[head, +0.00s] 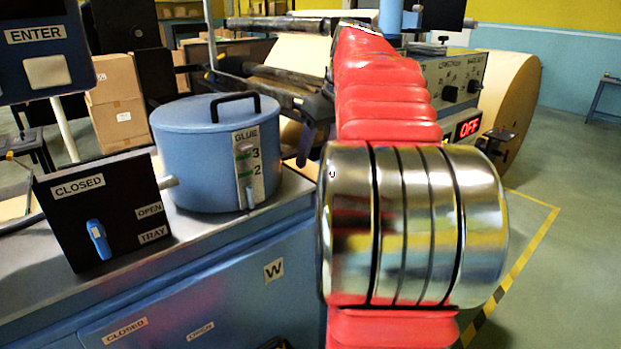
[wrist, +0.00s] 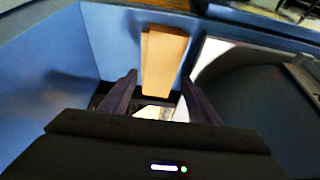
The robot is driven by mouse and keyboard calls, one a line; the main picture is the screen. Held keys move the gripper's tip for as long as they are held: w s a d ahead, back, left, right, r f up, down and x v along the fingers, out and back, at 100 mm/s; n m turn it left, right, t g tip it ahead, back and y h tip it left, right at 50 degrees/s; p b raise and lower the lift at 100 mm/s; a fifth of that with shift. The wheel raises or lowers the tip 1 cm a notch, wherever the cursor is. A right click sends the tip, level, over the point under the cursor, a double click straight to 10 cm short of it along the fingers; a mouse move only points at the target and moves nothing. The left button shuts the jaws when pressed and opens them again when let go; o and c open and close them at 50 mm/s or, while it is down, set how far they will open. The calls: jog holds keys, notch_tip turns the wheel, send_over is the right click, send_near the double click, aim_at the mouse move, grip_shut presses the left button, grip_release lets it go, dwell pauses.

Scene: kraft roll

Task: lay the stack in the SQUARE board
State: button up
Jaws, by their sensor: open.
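In the wrist view my gripper (wrist: 158,79) is open, with its two dark fingers apart and nothing held between them. A tan, layered flat piece (wrist: 164,60), which may be the stack, shows just beyond the fingertips against a blue surface. I cannot tell whether it stands upright or lies flat, or whether the fingers reach around it. A small pale, shiny patch shows between the fingers below it. No board marked SQUARE can be made out in either view. In the head view my gripper is hidden.
Blue walls (wrist: 112,40) rise close to my gripper on the left, and a dark curved shape lies right. In the head view a blue glue pot (head: 195,165) and a black lever panel (head: 95,240) marked CLOSED, OPEN and TRAY stand on the blue cabinet (head: 215,275). A kraft roll (head: 510,110) stands behind.

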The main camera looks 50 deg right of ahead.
aim_at(311, 168)
jog(key=shift+w+f, duration=0.2)
jog(key=shift+f, duration=0.3)
jog(key=shift+f, duration=0.1)
jog(key=shift+x, duration=2.55)
jog(key=shift+w+d, duration=0.1)
jog(key=shift+d, duration=0.05)
jog(key=shift+c, duration=0.4)
jog(key=c, duration=1)
jog(key=shift+o, duration=0.2)
jog(key=shift+r, duration=0.2)
jog(key=shift+r, duration=4.9)
